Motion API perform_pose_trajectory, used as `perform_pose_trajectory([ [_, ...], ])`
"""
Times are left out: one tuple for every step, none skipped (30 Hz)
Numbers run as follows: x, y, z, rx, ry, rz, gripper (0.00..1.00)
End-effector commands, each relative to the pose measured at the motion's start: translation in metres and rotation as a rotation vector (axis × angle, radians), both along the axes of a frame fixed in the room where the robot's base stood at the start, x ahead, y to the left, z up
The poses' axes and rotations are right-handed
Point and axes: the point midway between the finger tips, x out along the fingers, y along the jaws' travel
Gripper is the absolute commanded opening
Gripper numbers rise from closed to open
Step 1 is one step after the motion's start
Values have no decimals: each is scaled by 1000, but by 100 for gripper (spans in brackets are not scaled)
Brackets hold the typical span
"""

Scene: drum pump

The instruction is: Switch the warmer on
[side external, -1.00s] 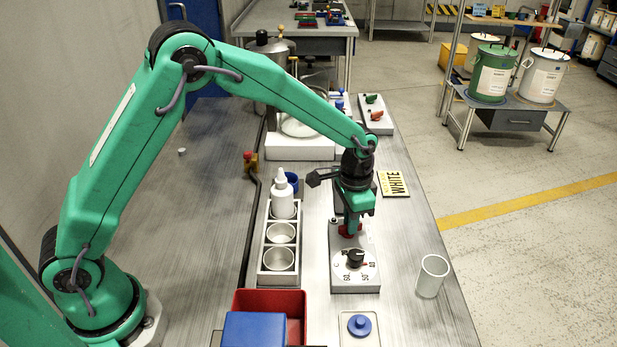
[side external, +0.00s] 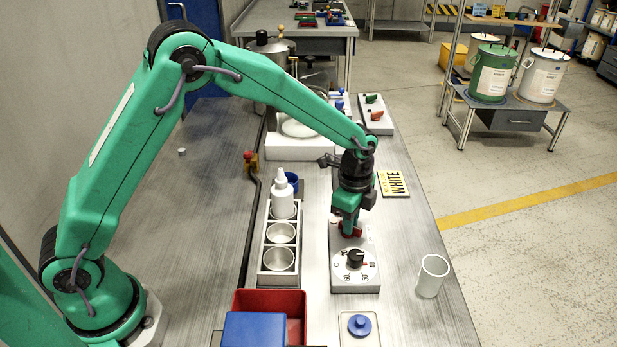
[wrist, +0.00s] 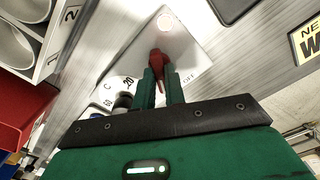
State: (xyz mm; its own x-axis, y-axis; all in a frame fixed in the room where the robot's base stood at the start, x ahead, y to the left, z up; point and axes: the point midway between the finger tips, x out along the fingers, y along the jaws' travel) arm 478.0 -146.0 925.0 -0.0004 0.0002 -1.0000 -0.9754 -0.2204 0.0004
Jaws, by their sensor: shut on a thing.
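The warmer control box (side external: 345,284) is a grey-white box on the bench, below my arm's end. It has a black dial (side external: 356,258) with numbers around it and a red switch (side external: 349,232). My gripper (side external: 347,224) points down over the box and is shut on the red switch. In the wrist view the red switch (wrist: 158,60) sits between the two green fingers, with its narrow end pointing down the picture, beside the OFF label (wrist: 190,76). A round, pale pinkish lamp (wrist: 168,22) shows on the box beyond the switch and looks lit.
A rack (side external: 266,264) with metal cups and a white bottle (side external: 283,197) stands left of the box. A red bin (side external: 297,300) is at the front left, a clear beaker (side external: 432,276) at the right.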

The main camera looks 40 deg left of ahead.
Motion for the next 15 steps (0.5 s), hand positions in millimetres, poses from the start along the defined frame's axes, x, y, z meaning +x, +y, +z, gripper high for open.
perform_pose_trajectory([
  [0,0,1,-1,-1,-17,0],
  [0,0,1,-1,-2,-28,0],
  [0,0,1,-1,-1,-38,0],
  [0,0,1,-1,-2,-44,0],
  [0,0,1,-1,-2,-50,0],
  [0,0,1,-1,-2,-57,0],
  [0,0,1,-1,-1,-60,0],
  [0,0,1,-1,-2,-62,0],
  [0,0,1,-1,-2,-64,0],
  [0,-1,1,-1,-2,-65,0],
  [0,-1,1,-1,-1,-66,0],
  [0,-1,1,-1,-2,-66,0],
  [0,-1,1,-1,-1,-66,0],
  [0,-1,1,-1,-1,-66,0],
  [0,-1,1,-1,-1,-66,0],
])
